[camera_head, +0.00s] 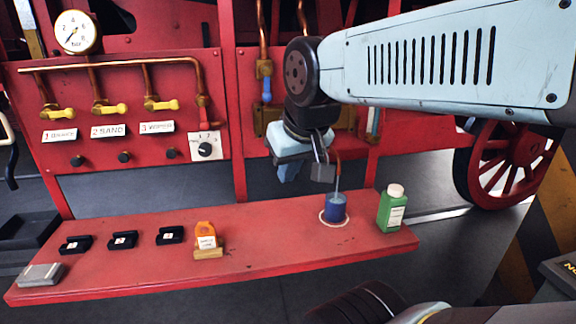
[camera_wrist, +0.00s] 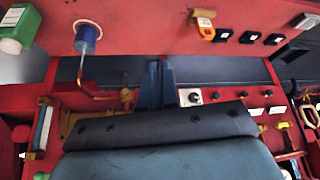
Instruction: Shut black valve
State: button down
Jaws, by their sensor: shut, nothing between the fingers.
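My gripper (camera_head: 290,172) hangs in front of the red frame, above the back edge of the red bench, with its fingers shut and empty. Its blue fingers also show close together in the wrist view (camera_wrist: 161,75). I cannot make out a black valve handle in either view; my arm hides part of the brass pipework (camera_head: 346,115). A copper spout (camera_head: 338,157) ends above a blue cup (camera_head: 335,208), to the right of my gripper. A thin pale stream runs from the spout into the cup. A blue-handled valve (camera_head: 266,90) sits on a pipe left of my arm.
The left panel has a gauge (camera_head: 77,33), yellow-handled valves (camera_head: 110,108), several small black knobs (camera_head: 124,157) and a dial (camera_head: 205,148). The red bench (camera_head: 270,240) holds a green bottle (camera_head: 391,210), an orange item (camera_head: 206,238) and several black blocks (camera_head: 122,240). The bench middle is clear.

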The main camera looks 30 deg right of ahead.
jog(key=shift+w, duration=0.1)
jog(key=w+d+f+m+y, duration=0.1)
jog(key=w+d+f, duration=0.3)
jog(key=w+d, duration=0.6)
jog(key=w+d+f+m+y, duration=0.1)
jog(key=w+d+f+m, duration=0.2)
jog(key=w+d, duration=0.7)
jog(key=shift+d+f+t+y, duration=0.3)
jog(key=shift+d+f, duration=0.1)
jog(key=shift+d, duration=0.15)
jog(key=x, duration=1)
jog(key=shift+a, duration=0.25)
